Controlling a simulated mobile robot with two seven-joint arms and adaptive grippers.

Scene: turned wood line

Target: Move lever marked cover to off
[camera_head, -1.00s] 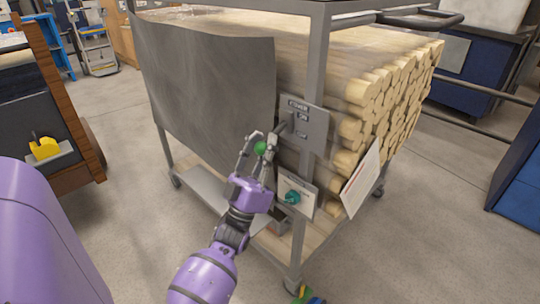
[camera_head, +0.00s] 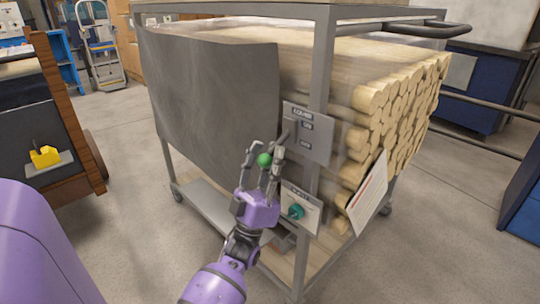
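A grey panel (camera_head: 312,138) on the cart's front post has a dark top label, which seems to read COVER, and two smaller labels below it, too blurred to read surely. A grey lever (camera_head: 287,132) sticks out from its left side toward me, ending in a green ball knob (camera_head: 264,160). My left gripper (camera_head: 264,154) is open, with its fingers on either side of the green knob. I cannot tell whether they touch it. The fingers hide part of the lever. My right gripper is not in view.
A lower plate (camera_head: 302,222) with a teal knob (camera_head: 296,211) sits just below right of my gripper. A tilted white sheet (camera_head: 368,195) hangs by the stacked wood rods (camera_head: 400,105). A grey cover sheet (camera_head: 212,95) stands left.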

